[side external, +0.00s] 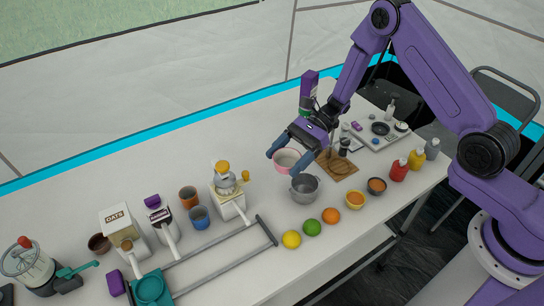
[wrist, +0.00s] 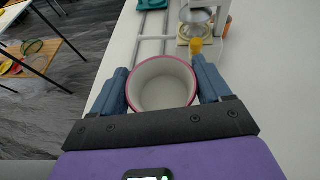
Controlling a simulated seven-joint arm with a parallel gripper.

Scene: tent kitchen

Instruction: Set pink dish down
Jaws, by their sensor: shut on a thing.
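The pink dish (side external: 287,158) is a round bowl, pink outside and white inside, with a pink rim. It sits between the two blue fingers of my gripper (side external: 284,162), which is shut on it. In the wrist view the dish (wrist: 162,86) is upright and empty, with one finger of my gripper (wrist: 160,72) on each side. I cannot tell whether its base touches the white table (side external: 255,140) or is slightly above it.
A grey metal pot (side external: 304,187) stands close in front of the dish. A wooden board (side external: 336,165) lies to the right. A dispenser with a yellow top (side external: 227,190) stands to the left. The table behind and left of the dish is clear.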

